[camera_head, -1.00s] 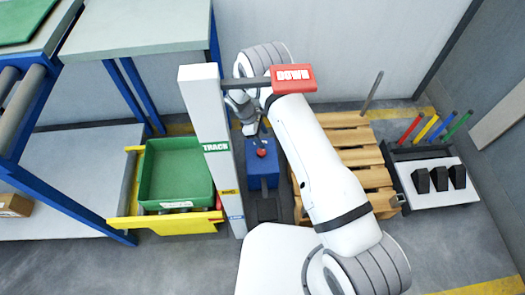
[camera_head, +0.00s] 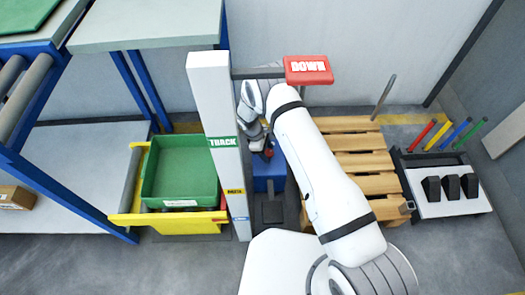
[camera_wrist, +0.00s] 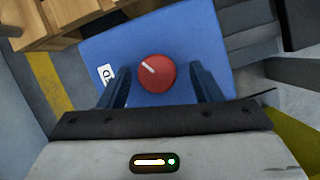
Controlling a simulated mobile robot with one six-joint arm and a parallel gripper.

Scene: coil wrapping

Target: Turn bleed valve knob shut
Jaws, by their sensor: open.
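The bleed valve knob (camera_wrist: 155,73) is a round red knob with a white pointer line toward the upper left of the wrist view. It sits on top of a blue box (camera_wrist: 203,45) with a small white label (camera_wrist: 106,74) beside the knob. My gripper (camera_wrist: 156,80) is open, with one dark finger on either side of the knob; I cannot tell whether they touch it.
A white post (camera_head: 213,130) marked TRACK stands left of the box, with a red DOWN sign (camera_head: 308,70) above. A green bin (camera_head: 180,168) sits on a yellow cart at left. A wooden pallet (camera_head: 362,161) lies at right, close to my arm.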

